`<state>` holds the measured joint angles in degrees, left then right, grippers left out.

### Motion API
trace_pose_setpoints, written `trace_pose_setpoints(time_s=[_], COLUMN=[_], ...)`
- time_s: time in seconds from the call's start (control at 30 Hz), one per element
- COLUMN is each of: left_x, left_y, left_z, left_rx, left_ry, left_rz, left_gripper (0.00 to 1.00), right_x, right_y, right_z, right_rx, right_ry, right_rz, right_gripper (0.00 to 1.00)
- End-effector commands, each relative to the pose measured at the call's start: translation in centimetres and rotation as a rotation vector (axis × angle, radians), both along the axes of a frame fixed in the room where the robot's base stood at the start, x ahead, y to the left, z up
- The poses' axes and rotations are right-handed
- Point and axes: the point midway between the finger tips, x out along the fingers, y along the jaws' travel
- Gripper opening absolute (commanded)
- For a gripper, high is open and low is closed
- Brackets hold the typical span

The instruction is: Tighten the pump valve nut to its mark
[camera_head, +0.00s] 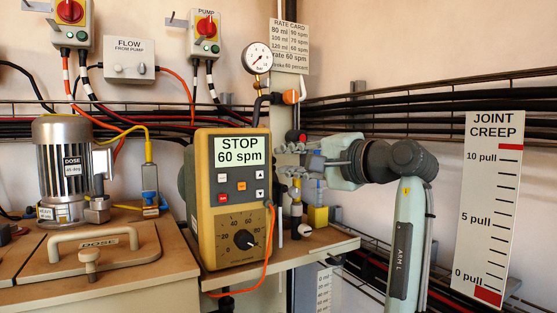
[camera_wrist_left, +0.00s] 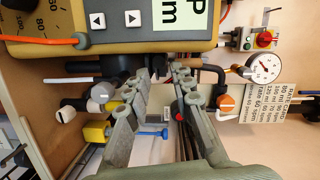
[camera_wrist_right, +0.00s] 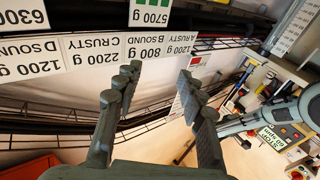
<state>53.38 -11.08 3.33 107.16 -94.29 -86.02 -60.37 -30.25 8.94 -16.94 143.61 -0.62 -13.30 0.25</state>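The pump's yellow-framed control box (camera_head: 234,200) stands on the bench edge; its screen reads STOP, 60 spm. My left gripper (camera_head: 290,160) is just right of the box, its fingers pointing left. In the left wrist view the left gripper (camera_wrist_left: 160,82) is open. A dark fitting (camera_wrist_left: 148,62) shows at and beyond its fingertips, below the box in that picture. I cannot make out the valve nut or its mark, nor whether the fingers touch anything. My right gripper (camera_wrist_right: 158,75) is open and empty, away from the pump.
A pressure gauge (camera_head: 258,57) and an orange-handled valve (camera_head: 291,97) are above the left gripper. A yellow block (camera_head: 318,216) sits below it on the bench. An orange cable (camera_head: 268,250) hangs before the box. A JOINT CREEP board (camera_head: 493,190) is at right.

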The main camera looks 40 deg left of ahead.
Motion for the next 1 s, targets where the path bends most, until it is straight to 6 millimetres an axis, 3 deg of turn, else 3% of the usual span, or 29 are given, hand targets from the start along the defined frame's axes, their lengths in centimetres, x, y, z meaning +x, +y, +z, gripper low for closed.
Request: trace_pose_setpoints(time_s=[0.23,0.6,0.8,1.0], left_x=[0.2,0.3,0.3,0.3], left_y=[3.3,4.0,4.0,4.0], left_z=[-0.2,-0.2,-0.2,-0.3], left_rx=[0.001,0.001,0.000,0.000], left_ry=[0.000,0.000,0.000,0.000], left_rz=[0.000,0.000,0.000,0.000], left_gripper=[0.23,0.23,0.00,0.00], right_x=[-0.2,-0.3,-0.3,-0.3], right_y=[0.3,0.3,0.3,0.3], right_z=[0.7,1.0,1.0,1.0], right_rx=[0.018,0.022,0.022,0.022], right_ry=[-0.033,-0.042,-0.042,-0.043], right_rz=[0.007,0.009,0.009,0.009], right_gripper=[0.40,0.40,0.40,0.40])
